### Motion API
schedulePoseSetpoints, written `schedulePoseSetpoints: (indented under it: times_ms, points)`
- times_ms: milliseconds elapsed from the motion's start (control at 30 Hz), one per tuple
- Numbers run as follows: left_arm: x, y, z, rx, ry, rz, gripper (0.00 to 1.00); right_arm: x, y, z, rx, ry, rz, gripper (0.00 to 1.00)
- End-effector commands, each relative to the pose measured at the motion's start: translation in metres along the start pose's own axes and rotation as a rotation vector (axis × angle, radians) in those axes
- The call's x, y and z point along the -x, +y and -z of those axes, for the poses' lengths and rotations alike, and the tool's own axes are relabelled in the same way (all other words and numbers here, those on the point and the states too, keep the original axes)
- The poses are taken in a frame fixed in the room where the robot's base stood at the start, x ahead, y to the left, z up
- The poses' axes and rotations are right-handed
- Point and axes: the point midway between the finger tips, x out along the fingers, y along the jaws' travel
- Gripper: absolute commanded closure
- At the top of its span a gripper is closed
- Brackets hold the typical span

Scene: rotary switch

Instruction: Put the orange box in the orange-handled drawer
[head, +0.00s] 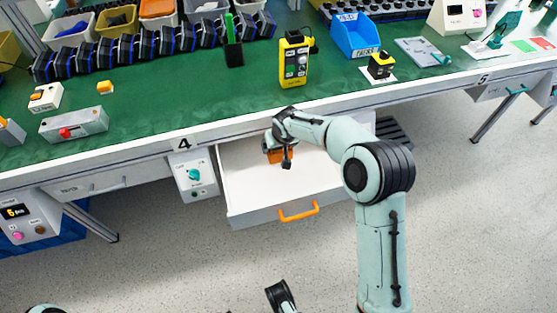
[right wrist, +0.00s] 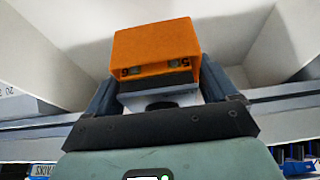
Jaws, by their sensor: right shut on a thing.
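The orange box (right wrist: 157,50) is between the fingers of my right gripper (right wrist: 165,90), which is shut on it; dark digits show on one side. In the head view the box (head: 278,157) is partly hidden by my right gripper (head: 279,150). Both are over the inside of the open white drawer (head: 240,190), near its left half. I cannot tell whether the box touches the drawer floor. The drawer has an orange handle (head: 298,211) on its front. A dark end part, seemingly my left gripper (head: 281,296), shows at the bottom edge; its fingers are unclear.
The green bench top (head: 200,100) lies above the drawer, its white front edge marked 4. A switch box (head: 194,176) hangs left of the drawer. A yellow pendant (head: 295,60) stands on the bench above it. My right arm covers the drawer's right side.

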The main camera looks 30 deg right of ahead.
Motion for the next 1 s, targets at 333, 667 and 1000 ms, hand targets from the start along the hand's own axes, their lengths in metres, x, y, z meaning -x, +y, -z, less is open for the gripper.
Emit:
schedulePoseSetpoints:
  times_ms: [333, 667, 1000]
  points:
    - [-0.007, -0.003, 0.011, 0.003, 0.029, 0.002, 0.00, -0.029, 0.001, -0.012, 0.000, 0.000, -0.001, 0.43]
    - [-0.016, -0.007, 0.027, 0.006, 0.075, 0.004, 0.00, -0.069, 0.001, -0.028, -0.001, 0.004, 0.000, 0.43]
    - [-0.018, -0.007, 0.029, 0.007, 0.081, 0.004, 0.00, -0.071, 0.000, -0.028, 0.000, 0.004, 0.000, 0.43]
